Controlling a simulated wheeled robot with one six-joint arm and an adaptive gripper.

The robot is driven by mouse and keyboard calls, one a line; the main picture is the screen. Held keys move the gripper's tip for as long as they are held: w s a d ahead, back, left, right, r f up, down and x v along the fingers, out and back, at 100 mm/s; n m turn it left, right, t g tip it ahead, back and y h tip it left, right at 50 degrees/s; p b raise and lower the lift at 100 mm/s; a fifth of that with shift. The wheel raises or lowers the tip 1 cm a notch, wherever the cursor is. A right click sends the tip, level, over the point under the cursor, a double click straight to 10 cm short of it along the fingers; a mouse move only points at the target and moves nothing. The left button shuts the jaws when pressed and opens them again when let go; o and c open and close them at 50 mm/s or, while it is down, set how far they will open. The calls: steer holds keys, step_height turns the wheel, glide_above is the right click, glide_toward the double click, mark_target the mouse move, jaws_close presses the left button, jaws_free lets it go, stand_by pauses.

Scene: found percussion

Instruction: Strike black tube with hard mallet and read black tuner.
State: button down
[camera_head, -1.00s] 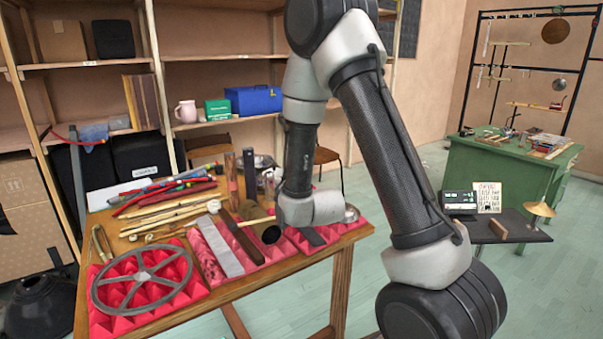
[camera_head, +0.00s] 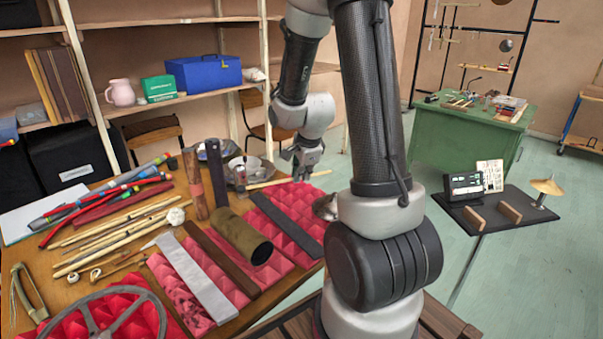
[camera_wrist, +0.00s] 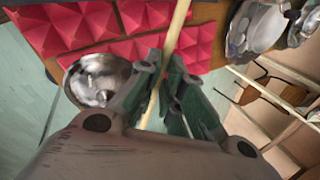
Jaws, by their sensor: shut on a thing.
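My gripper (camera_head: 306,170) is shut on a thin pale wooden stick (camera_head: 288,180), apparently the mallet's handle, over the table's right rear. In the wrist view the stick (camera_wrist: 176,32) runs between the fingers (camera_wrist: 170,98); its head is not clear. A dark upright tube (camera_head: 217,172) stands left of the gripper beside a brown one. An olive-dark tube (camera_head: 240,236) with a black open end lies on red foam, nearer and left. I cannot tell which is the black tube. The black tuner (camera_head: 463,187) with a lit display stands on a small black stand at right; its reading is too small.
Metal bowls (camera_head: 250,170) stand behind the tubes; a shiny round metal piece (camera_wrist: 97,80) is close to the fingers in the wrist view. Flat bars (camera_head: 198,280) lie on the red foam. Sticks and mallets (camera_head: 120,230) fill the table's left. Floor is clear between table and stand.

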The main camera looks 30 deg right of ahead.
steer(key=shift+s+d, duration=0.2)
steer(key=w, duration=0.5)
steer(key=shift+a+r, duration=0.1)
steer(key=shift+a, duration=0.2)
stand_by(0.3)
steer(key=w+a+m, duration=0.2)
steer(key=w+a, duration=0.1)
steer(key=w, duration=0.2)
steer(key=s+d, duration=0.1)
steer(key=s, duration=0.5)
steer(key=shift+h, duration=0.4)
steer(key=shift+d, duration=0.1)
